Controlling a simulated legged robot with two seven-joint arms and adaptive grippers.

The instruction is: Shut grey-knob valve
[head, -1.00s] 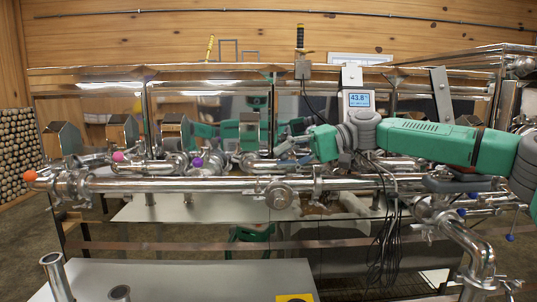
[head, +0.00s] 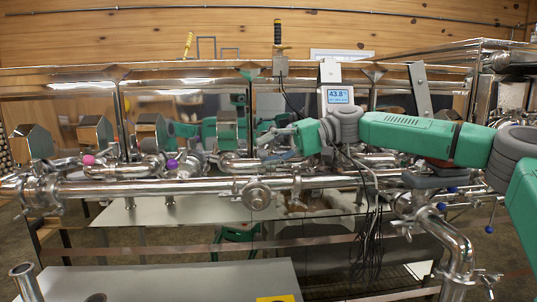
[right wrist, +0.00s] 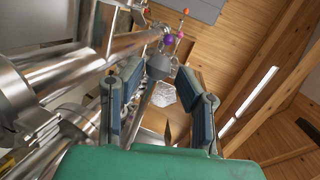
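In the right wrist view a grey knob (right wrist: 158,66) on a metal stem shows just beyond and between my fingertips, in front of a purple knob. I cannot pick the grey knob out surely in the head view. My right gripper (right wrist: 158,82) is open, its two blue-grey finger pads apart with nothing held between them. In the head view my right gripper (head: 277,136) reaches leftward over the pipework, near the middle of the evaporator. My left gripper is not in view.
A long steel pipe (head: 130,188) runs across the front. Valves with pink (head: 88,160) and purple (head: 172,164) knobs lie left of my gripper. A temperature display (head: 339,97) stands behind my right arm. Dark cables (head: 366,225) hang below it. A metal table (head: 170,280) is in front.

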